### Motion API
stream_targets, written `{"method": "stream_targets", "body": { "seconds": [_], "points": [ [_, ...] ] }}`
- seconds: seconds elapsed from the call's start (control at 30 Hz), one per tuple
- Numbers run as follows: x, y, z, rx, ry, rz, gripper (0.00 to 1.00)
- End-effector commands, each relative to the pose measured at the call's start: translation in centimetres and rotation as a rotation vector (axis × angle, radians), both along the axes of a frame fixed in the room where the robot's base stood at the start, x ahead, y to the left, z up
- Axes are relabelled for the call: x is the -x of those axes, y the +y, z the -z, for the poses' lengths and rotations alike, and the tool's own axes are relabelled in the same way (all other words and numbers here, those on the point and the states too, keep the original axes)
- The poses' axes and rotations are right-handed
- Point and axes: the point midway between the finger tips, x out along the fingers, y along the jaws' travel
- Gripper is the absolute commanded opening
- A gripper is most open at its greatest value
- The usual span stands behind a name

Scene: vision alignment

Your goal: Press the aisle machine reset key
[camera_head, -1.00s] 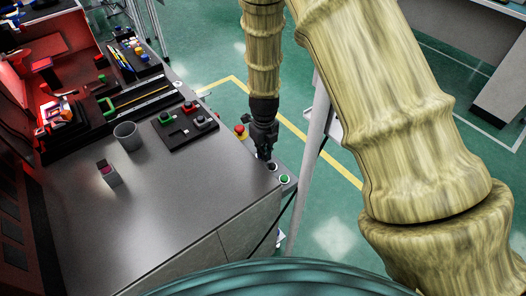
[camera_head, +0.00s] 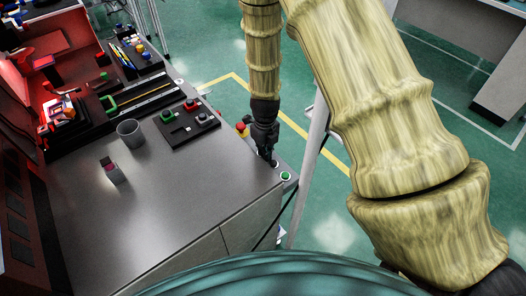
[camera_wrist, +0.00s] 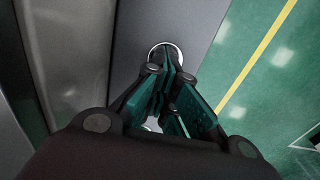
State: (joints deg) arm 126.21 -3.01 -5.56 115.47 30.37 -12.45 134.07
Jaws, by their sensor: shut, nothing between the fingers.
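A green button with a pale ring (camera_head: 285,176) sits just nearer the camera on the panel. A red mushroom button on a yellow base (camera_head: 241,129) stands at the panel's far end. No label is readable, so I cannot tell which one is the reset key.
The grey worktop (camera_head: 190,205) lies left of the panel, with a grey cup (camera_head: 130,134) and a small box (camera_head: 113,170) on it. A dark control plate (camera_head: 187,124) is near its right edge. A pale post (camera_head: 310,150) stands right of my gripper.

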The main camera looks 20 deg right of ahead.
Motion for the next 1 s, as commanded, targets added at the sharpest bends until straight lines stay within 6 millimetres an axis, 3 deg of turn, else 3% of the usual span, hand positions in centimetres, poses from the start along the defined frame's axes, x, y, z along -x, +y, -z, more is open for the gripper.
{"method": "stream_targets", "body": {
  "seconds": [0.53,1.0],
  "points": [
    [0.2,-0.2,-4.9,0.002,-0.004,0.003,0.0],
    [0.2,-0.2,-12.1,0.002,-0.005,0.004,0.0]
  ]
}}
